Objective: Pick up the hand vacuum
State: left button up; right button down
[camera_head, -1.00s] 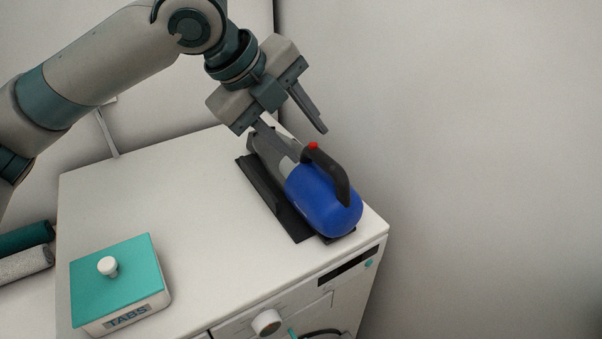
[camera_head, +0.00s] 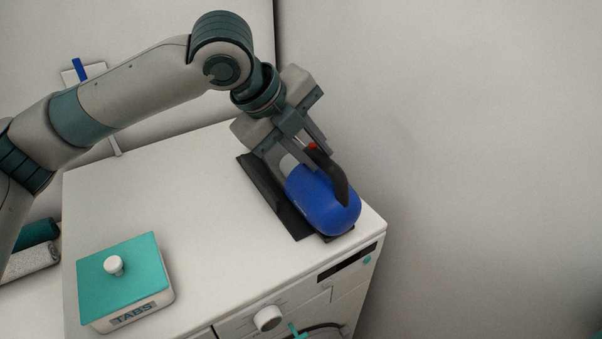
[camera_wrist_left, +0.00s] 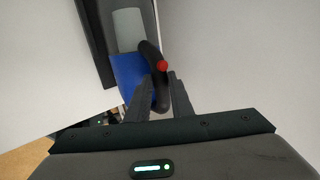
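The hand vacuum (camera_head: 325,206) has a blue body, a black curved handle and a red button. It lies along a black base (camera_head: 262,186) near the right edge of the white top. It also shows in the left wrist view (camera_wrist_left: 127,72). My left gripper (camera_head: 320,160) is over it, with one finger on each side of the handle. The fingers partly hide the grey part of the vacuum. My right gripper is out of view.
The vacuum rests on a white appliance top (camera_head: 205,200) with a knob on its front. A teal-lidded box marked TABS (camera_head: 125,270) stands at the front left. Rolled towels (camera_head: 32,250) lie beyond the left edge. A wall is close behind. The middle of the top is clear.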

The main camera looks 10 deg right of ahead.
pick_arm(q)
grip_shut()
jog(key=shift+w+r, duration=0.1)
jog(key=shift+r, duration=0.1)
